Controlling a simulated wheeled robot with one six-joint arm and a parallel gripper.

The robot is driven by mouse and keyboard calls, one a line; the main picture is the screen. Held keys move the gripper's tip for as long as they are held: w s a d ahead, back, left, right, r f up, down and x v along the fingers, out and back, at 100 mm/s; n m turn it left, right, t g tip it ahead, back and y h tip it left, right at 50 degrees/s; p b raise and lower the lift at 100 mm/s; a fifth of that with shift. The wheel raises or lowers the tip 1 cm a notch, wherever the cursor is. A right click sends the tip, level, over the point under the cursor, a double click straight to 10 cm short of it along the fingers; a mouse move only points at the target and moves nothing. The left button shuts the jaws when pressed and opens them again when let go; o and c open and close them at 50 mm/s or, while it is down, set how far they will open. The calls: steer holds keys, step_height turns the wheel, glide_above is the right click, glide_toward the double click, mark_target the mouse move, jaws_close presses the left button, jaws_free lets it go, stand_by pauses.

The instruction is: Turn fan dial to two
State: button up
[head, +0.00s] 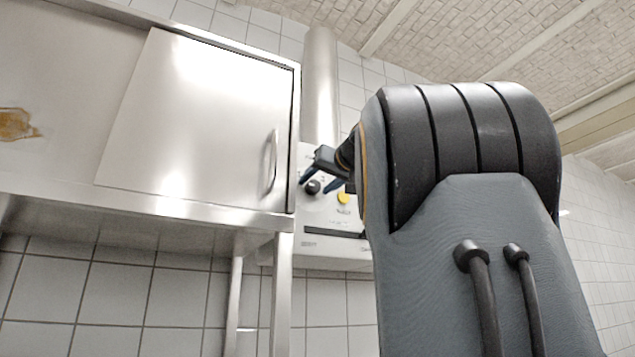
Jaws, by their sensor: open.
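The fan dial (313,188) is a small round black knob on the front of a white control panel (319,214), in the head view just right of the steel cabinet. My gripper (316,184) is in front of the panel with its two dark blue fingertips apart, one to each side of the dial in the picture. I cannot tell whether the fingers touch the dial or are still short of it. The dial's pointer and number marks are too small to read. My arm hides the right part of the panel.
A yellow button (343,198) sits right of the dial, close to one fingertip. A steel cabinet (205,115) with a handle (271,163) stands close on the left. A vertical round duct (320,85) rises above the panel.

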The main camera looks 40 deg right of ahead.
steer(key=c, duration=1)
steer(key=shift+c, duration=0.2)
steer(key=shift+m, duration=0.3)
steer(key=m, duration=0.3)
steer(key=m+p, duration=0.1)
steer(key=m, duration=0.4)
steer(key=shift+d, duration=0.1)
steer(key=m+p, duration=0.2)
steer(key=m, duration=0.3)
steer(key=shift+s, duration=0.1)
steer(key=shift+f+m+p, duration=0.15)
steer(key=shift+m+p, duration=0.7)
steer(key=shift+m, duration=1.15)
